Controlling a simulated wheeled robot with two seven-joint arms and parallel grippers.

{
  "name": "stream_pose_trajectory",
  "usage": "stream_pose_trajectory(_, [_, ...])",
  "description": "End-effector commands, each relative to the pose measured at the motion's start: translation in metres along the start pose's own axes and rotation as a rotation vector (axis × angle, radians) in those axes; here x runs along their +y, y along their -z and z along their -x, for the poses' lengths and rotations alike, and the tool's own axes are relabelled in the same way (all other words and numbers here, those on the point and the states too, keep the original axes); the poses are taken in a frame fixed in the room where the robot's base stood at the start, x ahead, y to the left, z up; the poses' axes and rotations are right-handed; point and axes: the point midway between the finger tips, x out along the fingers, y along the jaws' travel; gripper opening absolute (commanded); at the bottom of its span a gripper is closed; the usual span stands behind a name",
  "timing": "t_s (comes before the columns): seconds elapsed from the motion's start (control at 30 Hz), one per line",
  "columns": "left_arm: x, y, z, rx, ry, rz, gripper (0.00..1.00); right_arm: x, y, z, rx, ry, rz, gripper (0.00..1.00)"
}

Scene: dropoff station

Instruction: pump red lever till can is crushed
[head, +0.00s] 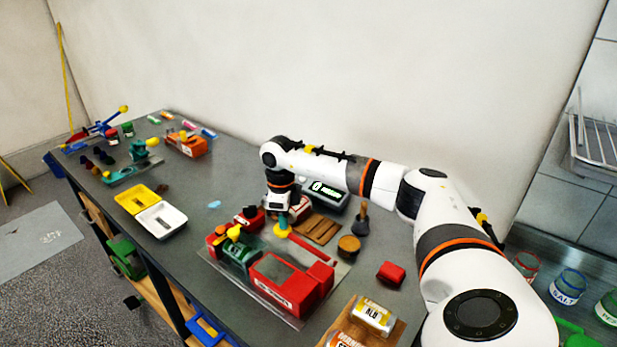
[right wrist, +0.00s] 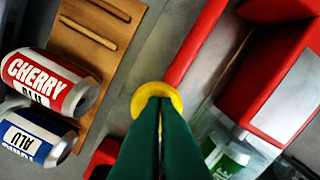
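The red lever (head: 312,248) lies low beside the red crusher (head: 285,283); it also shows in the right wrist view (right wrist: 200,40). Its yellow round knob (right wrist: 172,92) is at the lever's near end. My right gripper (right wrist: 159,99) has its two dark green fingers together, tips over the knob and seemingly touching it, not around it. In the head view the right gripper (head: 282,222) points down at the knob. A green and white thing (right wrist: 230,158) shows beside the crusher's red wall; I cannot tell whether it is the can. My left gripper is out of view.
A Cherry can (right wrist: 50,82) and a blue-labelled can (right wrist: 35,138) lie by a slotted wooden board (head: 317,229). More cans (head: 373,316) lie at the front. A red block (head: 391,274) and yellow and white trays (head: 161,220) stand nearby. The table's left middle is fairly clear.

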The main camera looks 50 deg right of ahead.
Motion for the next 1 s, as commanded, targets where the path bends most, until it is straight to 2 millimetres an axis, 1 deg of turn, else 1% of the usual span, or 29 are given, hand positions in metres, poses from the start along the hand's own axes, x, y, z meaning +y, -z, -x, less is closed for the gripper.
stream_pose_trajectory(0.03, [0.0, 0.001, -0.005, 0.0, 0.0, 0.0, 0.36, -0.001, -0.001, -0.008, -0.005, 0.002, 0.0, 0.0])
stream_pose_trajectory(0.07, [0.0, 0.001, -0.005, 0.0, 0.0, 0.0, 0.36, 0.0, -0.001, -0.009, -0.005, 0.002, 0.0, 0.0])
stream_pose_trajectory(0.37, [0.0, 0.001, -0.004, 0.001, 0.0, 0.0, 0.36, 0.0, -0.001, -0.008, -0.006, 0.003, 0.001, 0.0])
stream_pose_trajectory(0.47, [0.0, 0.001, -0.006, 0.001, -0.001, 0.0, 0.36, -0.001, -0.001, -0.011, -0.006, 0.003, 0.001, 0.0])
stream_pose_trajectory(0.77, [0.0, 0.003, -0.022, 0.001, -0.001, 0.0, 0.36, -0.002, -0.003, -0.037, -0.011, 0.005, 0.001, 0.0])
stream_pose_trajectory(0.9, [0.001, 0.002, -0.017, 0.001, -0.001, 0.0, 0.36, -0.002, -0.004, -0.033, -0.012, 0.005, 0.001, 0.0])
stream_pose_trajectory(1.0, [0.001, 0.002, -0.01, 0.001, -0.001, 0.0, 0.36, -0.002, -0.005, -0.024, -0.013, 0.005, 0.0, 0.0])
